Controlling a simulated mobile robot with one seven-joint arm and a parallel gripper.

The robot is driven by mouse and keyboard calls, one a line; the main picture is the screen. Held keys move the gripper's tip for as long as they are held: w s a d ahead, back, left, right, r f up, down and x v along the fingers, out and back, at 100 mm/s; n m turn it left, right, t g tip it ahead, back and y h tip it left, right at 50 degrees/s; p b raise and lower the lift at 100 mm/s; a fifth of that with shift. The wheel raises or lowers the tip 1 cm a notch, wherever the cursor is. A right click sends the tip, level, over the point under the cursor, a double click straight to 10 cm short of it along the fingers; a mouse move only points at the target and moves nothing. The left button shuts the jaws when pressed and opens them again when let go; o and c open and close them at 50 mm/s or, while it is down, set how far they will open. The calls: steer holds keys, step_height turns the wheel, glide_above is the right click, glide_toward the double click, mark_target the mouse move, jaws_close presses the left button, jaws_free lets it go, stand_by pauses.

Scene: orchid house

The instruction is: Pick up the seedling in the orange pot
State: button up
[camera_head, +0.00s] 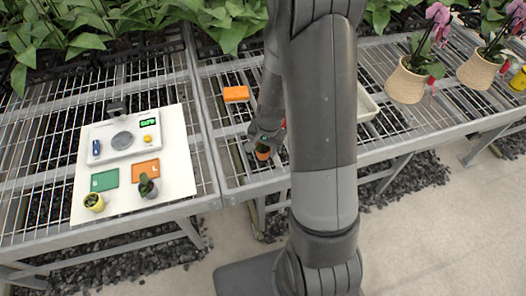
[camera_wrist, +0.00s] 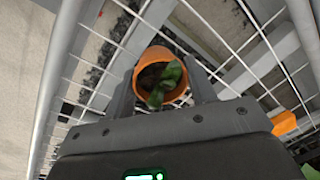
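The orange pot (camera_wrist: 143,62) holds dark soil and a green-leaved seedling (camera_wrist: 165,84). In the wrist view it lies between the two fingers of my gripper (camera_wrist: 160,82), with its sides very close to both. I cannot tell whether the fingers press on it or stand just clear of it. In the head view my gripper (camera_head: 266,136) is low over the wire bench, and the orange pot (camera_head: 263,153) shows just below it, near the bench's front edge. My arm hides part of the bench beside it.
A white board (camera_head: 178,178) on the left bench carries a scale (camera_head: 123,138), a green card (camera_head: 104,180), an orange card (camera_head: 146,170), a yellow pot (camera_head: 94,202) and a grey pot (camera_head: 148,188). An orange block (camera_head: 236,94) lies behind my gripper. Orchids in woven pots (camera_head: 405,84) stand right.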

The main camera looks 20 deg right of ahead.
steer(key=c, duration=0.6)
steer(key=shift+r, duration=0.2)
